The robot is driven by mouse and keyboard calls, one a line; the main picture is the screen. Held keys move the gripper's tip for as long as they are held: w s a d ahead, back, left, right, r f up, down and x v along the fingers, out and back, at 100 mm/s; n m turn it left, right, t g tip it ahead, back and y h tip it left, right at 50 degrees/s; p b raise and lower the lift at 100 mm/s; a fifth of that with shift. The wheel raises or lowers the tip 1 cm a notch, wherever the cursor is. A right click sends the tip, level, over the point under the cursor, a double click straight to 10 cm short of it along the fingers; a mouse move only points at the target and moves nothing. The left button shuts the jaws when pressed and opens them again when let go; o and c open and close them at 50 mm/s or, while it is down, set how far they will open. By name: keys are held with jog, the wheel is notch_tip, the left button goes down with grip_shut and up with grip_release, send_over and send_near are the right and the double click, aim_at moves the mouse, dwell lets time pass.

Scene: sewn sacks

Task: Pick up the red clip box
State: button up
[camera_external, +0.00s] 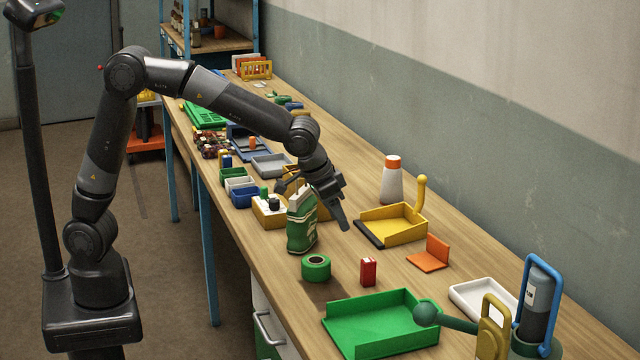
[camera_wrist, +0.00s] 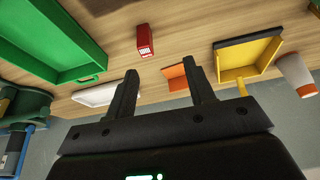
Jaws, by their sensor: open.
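The red clip box (camera_external: 368,271) stands upright on the wooden bench, between the green tape roll and the orange bracket. In the wrist view the red clip box (camera_wrist: 145,40) shows at the top centre, beyond the fingertips, with a pale label on one end. My gripper (camera_external: 343,222) is above the bench, behind and to the left of the box, next to the green sack. In the wrist view my gripper (camera_wrist: 162,82) has its two fingers apart with nothing held between them.
A green tape roll (camera_external: 316,268), green sack (camera_external: 301,222), green tray (camera_external: 375,322), orange bracket (camera_external: 430,254) and yellow tray (camera_external: 393,224) surround the box. A white tray (camera_external: 484,298) lies right. Bare wood lies directly around the box.

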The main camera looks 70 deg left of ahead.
send_near(368, 260)
jog(key=f, duration=0.2)
jog(key=x, duration=0.5)
jog(key=shift+w+d, duration=0.15)
jog(key=shift+d, duration=0.2)
jog(key=x, duration=0.5)
jog(key=shift+w+a, duration=0.25)
jog(key=shift+a, duration=0.05)
jog(key=shift+r, duration=0.1)
jog(key=c, duration=1.1)
